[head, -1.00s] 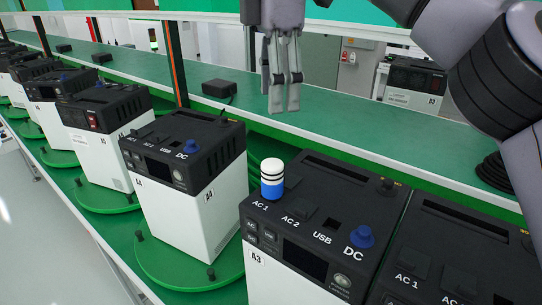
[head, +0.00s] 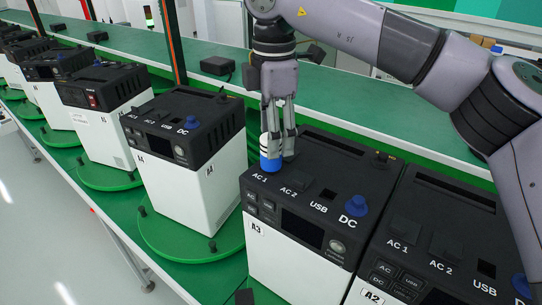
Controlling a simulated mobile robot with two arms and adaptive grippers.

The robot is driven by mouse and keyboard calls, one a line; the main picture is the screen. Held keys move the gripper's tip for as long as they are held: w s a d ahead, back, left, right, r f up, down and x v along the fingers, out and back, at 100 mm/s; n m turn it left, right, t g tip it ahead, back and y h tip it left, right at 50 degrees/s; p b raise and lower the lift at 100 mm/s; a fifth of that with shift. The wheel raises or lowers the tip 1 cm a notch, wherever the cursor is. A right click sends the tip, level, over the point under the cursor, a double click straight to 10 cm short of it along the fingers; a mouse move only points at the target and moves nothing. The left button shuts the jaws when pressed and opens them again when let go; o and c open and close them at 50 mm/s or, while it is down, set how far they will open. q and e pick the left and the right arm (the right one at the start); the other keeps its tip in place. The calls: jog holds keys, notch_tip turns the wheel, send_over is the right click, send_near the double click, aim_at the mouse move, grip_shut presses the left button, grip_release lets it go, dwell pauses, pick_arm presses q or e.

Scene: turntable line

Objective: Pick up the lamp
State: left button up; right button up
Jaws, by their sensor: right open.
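The lamp (head: 269,163), a small upright cylinder with a blue base and a white, black-banded top, stands at the AC 1 spot on the black top of the white box marked A3 (head: 284,268). My right gripper (head: 279,150) points down at the lamp with its fingers open. The fingers overlap the lamp's upper part in the picture and hide some of it. I cannot tell whether they touch it. My left gripper is not in view.
Box A2 (head: 372,293) stands close on the right of A3. Box A4 (head: 197,205) stands to the left on a green round plate (head: 165,245), with more boxes beyond. A green shelf (head: 345,110) with a small black block (head: 217,65) runs behind.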

aim_at(272, 167)
jog(key=f, duration=0.1)
jog(key=f+p, duration=0.1)
jog(key=f, duration=0.1)
jog(key=shift+w+a+f+p, duration=0.1)
jog(key=shift+w+f+p, duration=0.15)
jog(key=shift+f+p, duration=0.1)
jog(key=shift+f, duration=0.2)
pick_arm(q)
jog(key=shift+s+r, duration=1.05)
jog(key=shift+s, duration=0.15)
pick_arm(e)
jog(key=shift+s, duration=0.1)
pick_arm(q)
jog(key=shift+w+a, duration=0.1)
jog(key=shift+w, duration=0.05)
pick_arm(e)
jog(key=shift+c, duration=0.4)
jog(key=c, duration=0.4)
grip_shut()
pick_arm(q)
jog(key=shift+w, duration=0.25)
